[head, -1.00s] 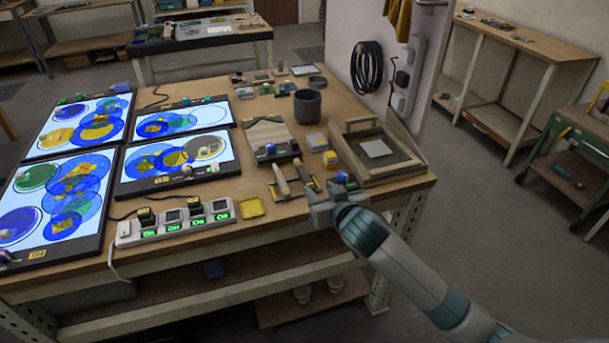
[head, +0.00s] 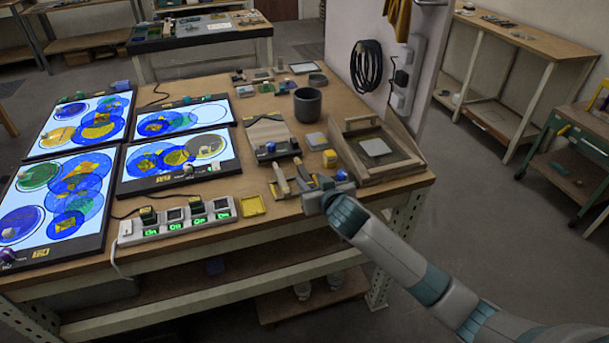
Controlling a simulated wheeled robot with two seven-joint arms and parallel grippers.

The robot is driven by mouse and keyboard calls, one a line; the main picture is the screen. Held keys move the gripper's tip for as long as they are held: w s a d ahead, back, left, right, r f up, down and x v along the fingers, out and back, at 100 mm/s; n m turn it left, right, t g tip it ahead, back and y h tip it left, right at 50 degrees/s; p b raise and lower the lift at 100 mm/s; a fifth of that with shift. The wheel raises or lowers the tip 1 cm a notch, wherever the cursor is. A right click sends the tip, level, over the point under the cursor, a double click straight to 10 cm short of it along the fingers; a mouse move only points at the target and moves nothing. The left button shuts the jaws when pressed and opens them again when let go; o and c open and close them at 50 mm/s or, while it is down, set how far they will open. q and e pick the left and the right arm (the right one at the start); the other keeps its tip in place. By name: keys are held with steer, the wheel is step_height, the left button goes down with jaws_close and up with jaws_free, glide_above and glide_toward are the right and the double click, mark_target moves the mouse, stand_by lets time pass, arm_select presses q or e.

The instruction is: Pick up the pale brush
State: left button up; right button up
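Two short brushes lie side by side at the front right of the worktable. The left one (head: 281,181) has a pale tan body. The right one (head: 302,174) is also light, and its near end is close to my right gripper. I cannot tell which is the pale brush. My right gripper (head: 322,182) is low over the table's front edge, just right of the brushes. Its fingers look apart, with nothing clearly held. The gripper hides part of what lies under it. My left gripper is not in view.
A wooden tray frame (head: 407,166) stands right of the gripper. Lit panels (head: 132,182) fill the table's left.

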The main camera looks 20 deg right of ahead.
mark_target(305, 173)
steer(key=x, duration=0.1)
steer(key=p+x, duration=0.1)
steer(key=x, duration=0.1)
steer(key=shift+w+r, duration=0.25)
steer(key=shift+w, duration=0.1)
steer(key=shift+w+a+f, duration=0.1)
steer(key=shift+w+f, duration=0.2)
steer(key=shift+w, duration=0.25)
jaws_close()
